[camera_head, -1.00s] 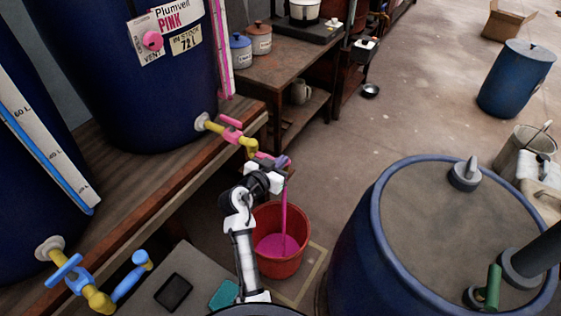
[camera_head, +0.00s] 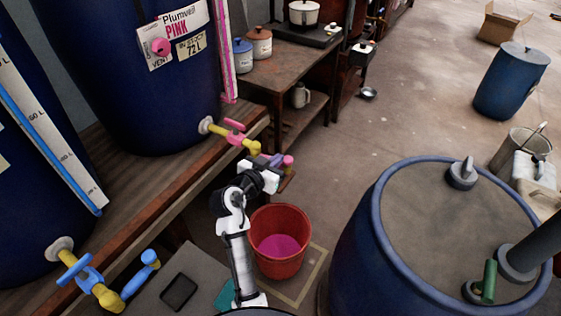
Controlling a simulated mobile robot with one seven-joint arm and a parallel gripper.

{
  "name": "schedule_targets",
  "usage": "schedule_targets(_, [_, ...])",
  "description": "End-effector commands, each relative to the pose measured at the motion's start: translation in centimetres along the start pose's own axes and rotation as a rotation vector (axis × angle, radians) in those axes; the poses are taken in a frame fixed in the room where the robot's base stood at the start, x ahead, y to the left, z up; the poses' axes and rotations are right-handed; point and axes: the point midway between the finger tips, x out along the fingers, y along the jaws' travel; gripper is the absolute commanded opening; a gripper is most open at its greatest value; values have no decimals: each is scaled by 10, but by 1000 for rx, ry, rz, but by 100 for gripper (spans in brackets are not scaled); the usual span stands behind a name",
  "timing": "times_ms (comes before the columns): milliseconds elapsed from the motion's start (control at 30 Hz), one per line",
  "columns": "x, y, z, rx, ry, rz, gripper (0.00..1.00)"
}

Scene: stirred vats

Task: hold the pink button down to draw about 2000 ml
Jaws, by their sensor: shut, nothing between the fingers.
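My gripper (camera_head: 269,163) is shut and empty, up beside the yellow tap (camera_head: 243,142) of the dark blue pink-labelled vat (camera_head: 165,105). A pink button (camera_head: 288,160) shows just right of my purple fingertips; whether they touch it I cannot tell. The tap has a pink handle (camera_head: 234,124). A red bucket (camera_head: 281,215) stands on the floor below, with pink liquid (camera_head: 279,245) in its bottom. No stream falls into it. My gripper and wrist partly hide the area under the tap.
A second blue vat with a blue-handled yellow tap (camera_head: 90,285) is at left. A large blue lidded drum (camera_head: 370,230) stands close on the right. A wooden shelf (camera_head: 150,190) edges the vats. Open floor lies beyond.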

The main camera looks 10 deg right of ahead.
Motion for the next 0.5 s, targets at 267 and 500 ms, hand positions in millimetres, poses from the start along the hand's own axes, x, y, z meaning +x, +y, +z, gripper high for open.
schedule_targets(267, [-50, 0, 0, 2, 5, -1, 0])
schedule_targets(500, [-63, 0, -2, 2, 6, 0, 0])
